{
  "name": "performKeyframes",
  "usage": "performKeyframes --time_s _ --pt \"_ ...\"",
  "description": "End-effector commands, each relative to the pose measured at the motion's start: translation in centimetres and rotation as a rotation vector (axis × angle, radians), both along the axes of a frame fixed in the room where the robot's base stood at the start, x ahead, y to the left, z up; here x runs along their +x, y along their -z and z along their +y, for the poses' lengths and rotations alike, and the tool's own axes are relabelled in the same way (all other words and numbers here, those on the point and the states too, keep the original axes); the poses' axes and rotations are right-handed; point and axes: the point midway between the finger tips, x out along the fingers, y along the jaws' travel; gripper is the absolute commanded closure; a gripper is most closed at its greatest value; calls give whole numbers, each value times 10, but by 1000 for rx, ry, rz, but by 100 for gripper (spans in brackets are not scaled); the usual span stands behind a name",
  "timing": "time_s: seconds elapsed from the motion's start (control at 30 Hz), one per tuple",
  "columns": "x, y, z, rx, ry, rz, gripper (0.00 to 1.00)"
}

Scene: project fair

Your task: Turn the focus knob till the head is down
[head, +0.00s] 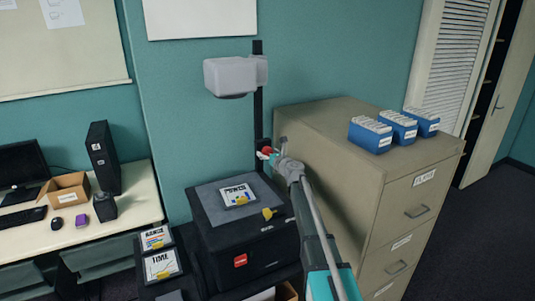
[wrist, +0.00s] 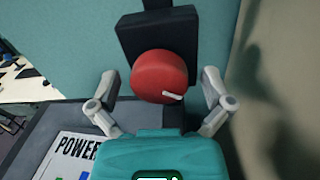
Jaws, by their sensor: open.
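The overhead projector (head: 240,245) stands in the middle of the head view, with a black post rising at its back. Its grey head (head: 229,76) is high on the post, near the top. The red focus knob (wrist: 160,75) sits on a black block (wrist: 157,38) on the post and has a small white mark at its lower right. My gripper (wrist: 160,95) is open, with one finger on each side of the knob and visible gaps. In the head view the knob (head: 266,151) is small and partly covered by my gripper.
A beige filing cabinet (head: 350,150) with several blue card boxes (head: 370,135) stands close on the right of my arm. A POWER sheet (head: 238,194) lies on the projector's top. A desk (head: 130,205) with a computer is on the left.

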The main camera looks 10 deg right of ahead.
Motion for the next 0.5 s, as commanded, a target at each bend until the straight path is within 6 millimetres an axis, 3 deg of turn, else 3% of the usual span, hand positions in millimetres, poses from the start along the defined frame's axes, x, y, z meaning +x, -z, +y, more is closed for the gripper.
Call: performKeyframes --time_s 0.27,0.5 --pt "0 0 0 0 1 0 2" --pt "0 0 0 0 1 0 46"
